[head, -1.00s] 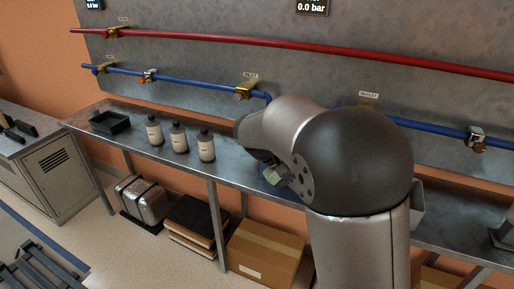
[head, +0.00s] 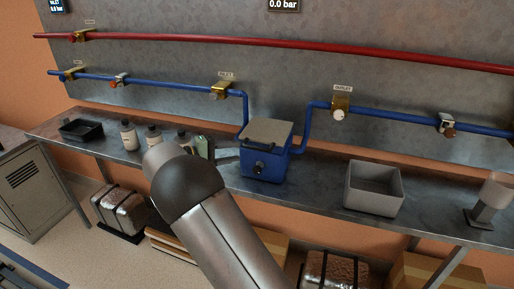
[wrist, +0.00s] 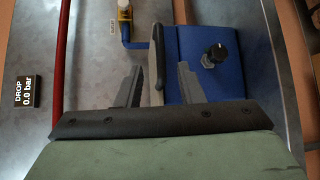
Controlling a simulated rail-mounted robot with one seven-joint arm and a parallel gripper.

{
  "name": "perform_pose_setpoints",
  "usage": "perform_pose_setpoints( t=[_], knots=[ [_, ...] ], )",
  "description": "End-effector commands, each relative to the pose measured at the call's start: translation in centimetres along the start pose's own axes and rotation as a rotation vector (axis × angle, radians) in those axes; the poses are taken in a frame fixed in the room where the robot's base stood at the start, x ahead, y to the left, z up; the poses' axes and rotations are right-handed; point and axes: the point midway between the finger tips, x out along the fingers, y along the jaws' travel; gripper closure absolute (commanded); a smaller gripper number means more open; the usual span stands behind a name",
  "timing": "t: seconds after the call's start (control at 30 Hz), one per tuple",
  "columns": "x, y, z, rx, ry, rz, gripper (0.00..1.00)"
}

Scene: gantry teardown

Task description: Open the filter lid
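The filter is a blue housing (head: 262,165) on the bench with a grey lid (head: 268,132) lying shut on top. A dark knob (head: 259,167) is on its front. In the wrist view the blue housing (wrist: 201,82) and its knob (wrist: 214,55) are right of centre. My gripper (head: 230,153) is just left of the housing in the head view. In the wrist view its two fingers (wrist: 161,66) stand apart with a gap and hold nothing visible.
Blue pipes run to both sides of the filter, with an inlet valve (head: 222,91) and an outlet valve (head: 339,108). Several bottles (head: 130,136) stand left, partly behind my arm. A grey bin (head: 373,202) stands right, with clear bench between. The display (wrist: 23,92) reads 0.0 bar.

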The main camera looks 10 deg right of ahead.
Motion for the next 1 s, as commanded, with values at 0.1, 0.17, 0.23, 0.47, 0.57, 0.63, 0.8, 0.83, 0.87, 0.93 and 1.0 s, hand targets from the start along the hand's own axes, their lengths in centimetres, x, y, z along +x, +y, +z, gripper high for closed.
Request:
perform_pose_setpoints(
  t=[0.1,0.17,0.23,0.47,0.57,0.63,0.8,0.83,0.87,0.93,1.0],
  knots=[
    [2.8,0.1,0.1,0.000,-0.005,0.000,0.66],
    [4.0,0.1,0.1,-0.001,-0.004,-0.001,0.66],
    [5.4,0.1,0.1,0.000,-0.003,-0.001,0.66],
    [8.3,0.0,0.1,0.000,-0.002,-0.001,0.66],
    [8.8,0.0,0.0,0.000,-0.001,-0.001,0.66],
    [9.0,0.0,0.0,-0.001,0.000,-0.001,0.66],
    [9.0,0.0,0.0,0.000,0.000,-0.001,0.66],
    [9.0,0.0,0.0,0.000,0.000,-0.001,0.66],
    [9.0,0.0,0.0,0.000,0.000,-0.001,0.66],
    [9.0,0.0,0.0,0.000,0.000,-0.001,0.85],
    [9.0,0.0,0.0,0.000,0.000,-0.001,1.00]
  ],
)
